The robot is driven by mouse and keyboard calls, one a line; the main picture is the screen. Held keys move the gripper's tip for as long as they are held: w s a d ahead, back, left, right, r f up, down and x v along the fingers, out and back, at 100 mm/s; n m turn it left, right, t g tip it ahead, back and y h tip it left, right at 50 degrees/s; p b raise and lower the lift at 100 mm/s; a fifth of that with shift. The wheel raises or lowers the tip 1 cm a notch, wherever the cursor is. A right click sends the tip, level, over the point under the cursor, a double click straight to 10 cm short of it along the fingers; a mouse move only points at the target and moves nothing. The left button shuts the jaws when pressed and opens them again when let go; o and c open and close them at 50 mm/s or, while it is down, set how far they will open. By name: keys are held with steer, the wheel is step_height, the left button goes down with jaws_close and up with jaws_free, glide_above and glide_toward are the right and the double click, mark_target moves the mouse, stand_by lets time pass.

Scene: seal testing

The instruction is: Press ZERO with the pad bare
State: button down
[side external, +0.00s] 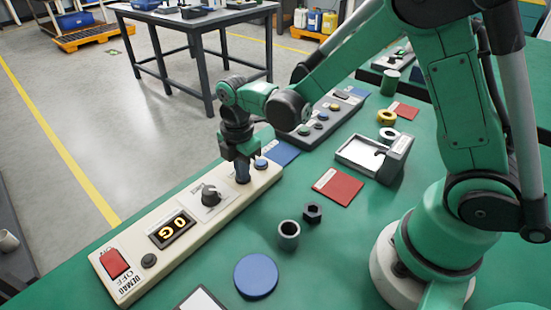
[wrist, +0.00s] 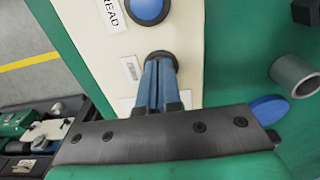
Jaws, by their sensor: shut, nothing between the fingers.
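A long cream control box (side external: 185,228) lies on the green table. My gripper (side external: 242,180) points down over its far part, fingers shut together with nothing between them. In the wrist view the fingertips (wrist: 159,62) are at a dark round button ring beside a small, unreadable label (wrist: 130,68). They cover the button, and I cannot tell whether they touch or press it. A blue button (side external: 262,164) is just beyond, labelled READ in the wrist view. The lit display (side external: 172,229) appears to read 0 G. I cannot tell which thing is the pad; a blue disc (side external: 256,276) lies bare.
The box also has a dial (side external: 210,195) and a red switch (side external: 114,263). Nearby stand a grey cup (side external: 288,236), a black hex nut (side external: 313,213), a red card (side external: 338,186) and a metal tray (side external: 396,160). Another panel (side external: 322,122) lies behind my gripper.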

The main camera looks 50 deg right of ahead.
step_height(320, 180, up, 14)
stand_by(0.5)
stand_by(0.5)
steer(key=s+d+f+m+t, duration=0.1)
steer(key=s+d+m+t, duration=0.1)
steer(key=m, duration=0.7)
steer(key=s+d+f+m+t, duration=0.1)
steer(key=s+d+m+t, duration=0.1)
steer(key=s+m+t, duration=0.3)
steer(key=s+m, duration=0.1)
steer(key=m, duration=0.3)
steer(key=shift+f, duration=0.3)
